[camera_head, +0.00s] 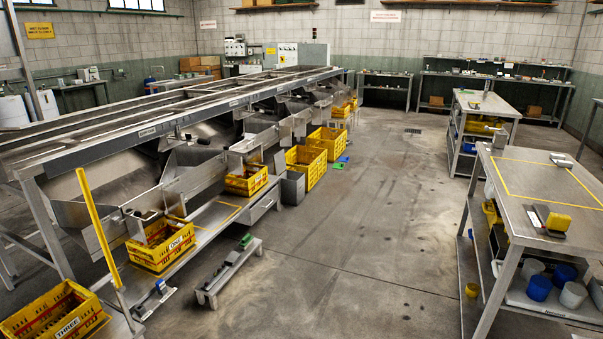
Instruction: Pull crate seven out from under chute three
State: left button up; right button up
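Several yellow crates stand along the chute side of the long steel sizer (150,130). The nearest crate (55,312), at the bottom left, has a label that reads THREE and is cut by the picture edge. A crate labelled ONE (160,247) sits under a steel chute (120,228). Farther back are a small crate (246,181), a larger crate on the floor (306,167) and another crate (327,142). I can read no SEVEN on any crate. I cannot tell which chute is number three. Neither of my grippers is in view.
A slanted yellow post (98,225) rises at the left front. A low steel stand (228,272) is on the floor beside the sizer. A steel table (545,190) and a cart (484,105) stand at right. The middle floor (370,220) is clear.

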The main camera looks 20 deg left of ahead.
aim_at(302, 167)
jog(key=i+u, duration=0.45)
jog(key=i, duration=5.55)
